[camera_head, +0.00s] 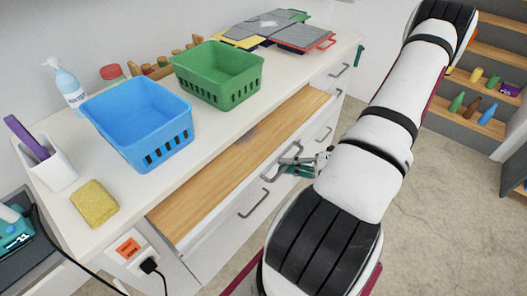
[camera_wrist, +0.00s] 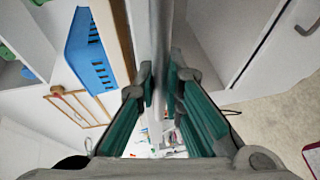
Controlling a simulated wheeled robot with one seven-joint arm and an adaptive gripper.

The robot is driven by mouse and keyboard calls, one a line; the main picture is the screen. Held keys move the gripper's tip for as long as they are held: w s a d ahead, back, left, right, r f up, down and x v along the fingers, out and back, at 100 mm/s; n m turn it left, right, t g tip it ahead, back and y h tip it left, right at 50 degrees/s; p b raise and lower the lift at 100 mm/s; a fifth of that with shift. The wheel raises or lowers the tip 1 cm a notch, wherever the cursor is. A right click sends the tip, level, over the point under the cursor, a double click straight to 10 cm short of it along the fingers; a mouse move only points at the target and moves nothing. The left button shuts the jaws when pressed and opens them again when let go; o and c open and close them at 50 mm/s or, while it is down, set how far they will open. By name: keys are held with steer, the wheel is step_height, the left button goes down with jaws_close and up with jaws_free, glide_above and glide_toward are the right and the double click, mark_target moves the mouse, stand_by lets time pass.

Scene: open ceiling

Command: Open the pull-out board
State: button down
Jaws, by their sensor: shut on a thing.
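The pull-out board (camera_head: 235,165) is a long light-wood surface that stands out from under the white countertop in the head view. A strip of its wood also shows in the wrist view (camera_wrist: 121,38). My gripper (camera_head: 287,166) is at the board's front, near its middle. In the wrist view, the green-padded fingers of my gripper (camera_wrist: 160,88) lie on both sides of a grey bar handle (camera_wrist: 160,45) and are shut on it. My fingers partly hide the handle in the head view.
A blue basket (camera_head: 135,115), a green basket (camera_head: 217,75), a yellow sponge (camera_head: 95,203) and a spray bottle (camera_head: 69,85) stand on the countertop (camera_head: 190,135). Drawers with grey handles (camera_head: 253,204) lie below the board. The floor (camera_head: 430,190) on the right is clear.

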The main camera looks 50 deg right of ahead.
steer(key=s+p, duration=0.3)
steer(key=s, duration=1.7)
steer(key=shift+d+p, duration=0.3)
steer(key=shift+d, duration=0.1)
steer(key=c, duration=2)
jaws_free()
steer(key=shift+o, duration=0.2)
steer(key=shift+w, duration=0.1)
steer(key=v, duration=1.2)
steer(key=shift+d+r, duration=0.1)
